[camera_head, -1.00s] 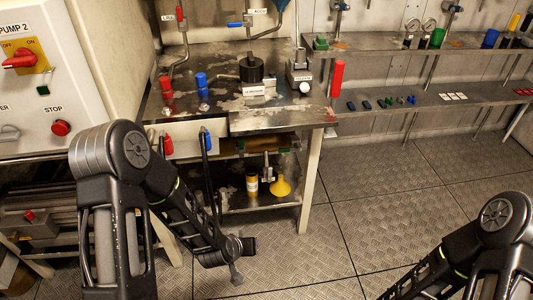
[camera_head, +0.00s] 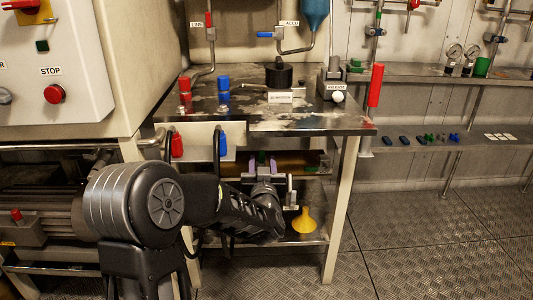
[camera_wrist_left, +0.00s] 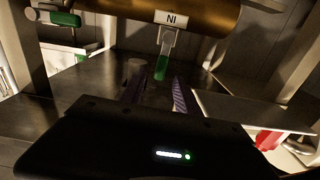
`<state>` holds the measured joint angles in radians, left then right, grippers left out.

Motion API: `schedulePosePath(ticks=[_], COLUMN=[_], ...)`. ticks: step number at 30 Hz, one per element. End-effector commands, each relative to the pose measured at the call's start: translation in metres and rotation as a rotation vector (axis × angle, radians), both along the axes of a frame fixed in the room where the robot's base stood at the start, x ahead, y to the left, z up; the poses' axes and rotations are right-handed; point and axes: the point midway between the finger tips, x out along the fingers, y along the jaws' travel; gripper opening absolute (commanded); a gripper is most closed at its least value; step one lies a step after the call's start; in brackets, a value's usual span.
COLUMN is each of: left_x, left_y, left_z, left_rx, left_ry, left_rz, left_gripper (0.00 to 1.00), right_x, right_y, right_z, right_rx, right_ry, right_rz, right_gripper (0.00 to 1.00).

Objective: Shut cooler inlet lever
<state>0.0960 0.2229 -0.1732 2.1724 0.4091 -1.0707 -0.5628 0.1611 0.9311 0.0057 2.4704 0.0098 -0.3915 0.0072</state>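A brass-coloured cylinder (camera_wrist_left: 190,12) lies under the bench; it also shows in the head view (camera_head: 215,160). A white label, seemingly reading "NI" (camera_wrist_left: 171,18), is on it. A green-handled lever (camera_wrist_left: 161,66) hangs below the label, pointing down. My left gripper (camera_wrist_left: 157,92) faces it, its two purple fingers apart, with the lever in the gap between them or just beyond; I cannot tell contact. In the head view the left gripper (camera_head: 262,166) reaches under the bench top. A second green handle (camera_wrist_left: 65,18) sits at upper left in the wrist view. My right gripper is out of view.
The metal bench top (camera_head: 300,118) is above my left gripper, with a front leg (camera_head: 341,210) to its right. A yellow funnel (camera_head: 304,222) stands on the lower shelf (camera_head: 312,238). Red handles (camera_head: 177,145) and blue handles hang at the bench front. Floor at right is clear.

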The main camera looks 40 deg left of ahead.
Motion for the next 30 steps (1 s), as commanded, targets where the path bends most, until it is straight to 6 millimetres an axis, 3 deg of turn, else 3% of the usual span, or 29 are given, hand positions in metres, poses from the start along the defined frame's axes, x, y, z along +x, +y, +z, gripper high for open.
schedulePosePath(ticks=[8,21,30], left_x=[0.013,0.060,0.063], left_y=[0.009,0.045,0.047], left_z=[-0.003,-0.002,-0.001], left_rx=[-0.001,-0.002,-0.002], left_ry=[0.001,0.001,0.002], left_rz=[0.000,-0.002,-0.002], left_gripper=[0.38,0.38,0.38], right_x=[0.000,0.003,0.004], right_y=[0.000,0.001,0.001], right_z=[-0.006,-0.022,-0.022], right_rx=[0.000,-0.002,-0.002], right_ry=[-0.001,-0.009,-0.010], right_rz=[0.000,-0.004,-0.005], right_gripper=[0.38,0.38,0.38])
